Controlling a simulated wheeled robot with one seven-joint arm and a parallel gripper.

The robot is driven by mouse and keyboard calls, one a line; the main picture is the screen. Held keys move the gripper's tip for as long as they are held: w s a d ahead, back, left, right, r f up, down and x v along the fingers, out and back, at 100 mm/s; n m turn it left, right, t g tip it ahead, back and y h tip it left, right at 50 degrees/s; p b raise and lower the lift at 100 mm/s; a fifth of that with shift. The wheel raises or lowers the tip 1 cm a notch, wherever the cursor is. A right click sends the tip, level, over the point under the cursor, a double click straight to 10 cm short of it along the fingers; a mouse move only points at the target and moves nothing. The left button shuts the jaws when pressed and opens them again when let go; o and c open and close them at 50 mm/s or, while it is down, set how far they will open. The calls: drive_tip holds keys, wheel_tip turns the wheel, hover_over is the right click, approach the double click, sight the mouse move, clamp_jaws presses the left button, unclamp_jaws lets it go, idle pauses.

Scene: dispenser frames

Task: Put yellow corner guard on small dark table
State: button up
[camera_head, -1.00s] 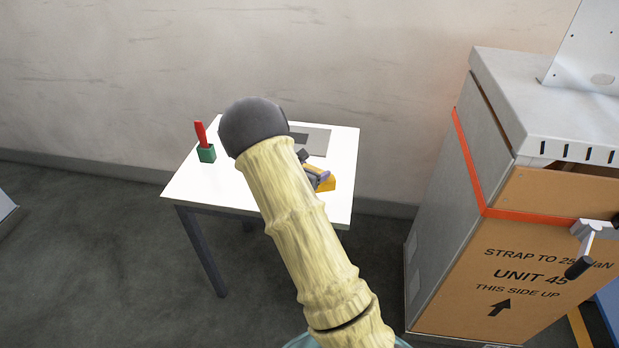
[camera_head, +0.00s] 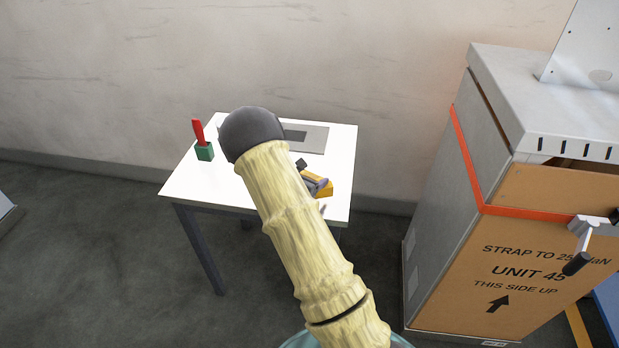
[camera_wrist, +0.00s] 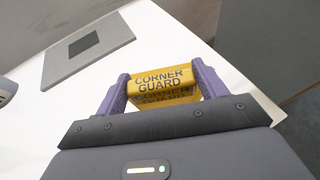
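The yellow corner guard (camera_wrist: 163,82), a block with dark lettering, is on the white top of a small table (camera_head: 193,183) with dark legs. It also shows in the head view (camera_head: 326,190), partly hidden by my gripper (camera_head: 318,187). In the wrist view the two purple fingers of my gripper (camera_wrist: 162,84) stand on either side of the corner guard, very close to its ends. Whether they press on it cannot be told. No separate small dark table can be made out.
A green block with a red upright piece (camera_head: 204,152) stands at the table's left. A grey plate with a dark square (camera_head: 312,138) lies at the back. A large strapped carton and metal unit (camera_head: 505,255) stands to the right. A wall is behind the table.

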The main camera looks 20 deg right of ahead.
drive_tip(key=shift+o, duration=1.4)
drive_tip(key=shift+d, duration=0.1)
drive_tip(key=shift+r, duration=0.1)
drive_tip(key=shift+s+a+r, duration=0.1)
drive_tip(key=shift+a, duration=0.15)
drive_tip(key=b+v, duration=0.1)
drive_tip(key=v, duration=1)
drive_tip(key=shift+s+a, duration=0.2)
drive_tip(key=shift+a, duration=0.1)
